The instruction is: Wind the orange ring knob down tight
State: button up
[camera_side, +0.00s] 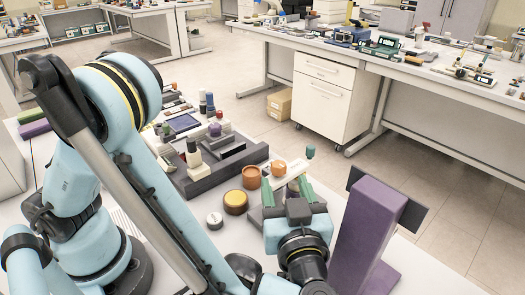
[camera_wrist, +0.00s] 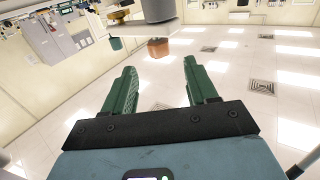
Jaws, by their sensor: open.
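Several orange round pieces stand near my gripper in the side view, and I cannot tell for sure which is the ring knob. A ring-like orange piece (camera_side: 251,177) stands at the end of the dark grey fixture, a wider amber round piece (camera_side: 235,202) sits in front of it, and a smaller orange piece (camera_side: 279,168) is on a cream bar. My gripper (camera_side: 284,187) is open, its green fingers close to these pieces on the right. In the wrist view nothing is between the fingers of my gripper (camera_wrist: 160,63); an orange piece (camera_wrist: 158,47) shows beyond the fingertips.
A tall purple block (camera_side: 365,235) with dark plates stands right of my gripper. A grey-white round piece (camera_side: 214,220) lies on the table to the left. The dark fixture (camera_side: 205,180) carries several upright pieces. A green-topped post (camera_side: 310,152) rises behind my gripper.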

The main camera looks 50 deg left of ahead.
aim_at(279, 170)
jog(key=x, duration=0.7)
jog(key=shift+w+a, duration=0.1)
jog(key=shift+a, duration=0.1)
jog(key=c, duration=1)
jog(key=shift+o, duration=0.2)
jog(key=shift+m+t+h, duration=0.8)
jog(key=shift+t, duration=0.2)
jog(key=o, duration=1)
jog(key=shift+c, duration=0.2)
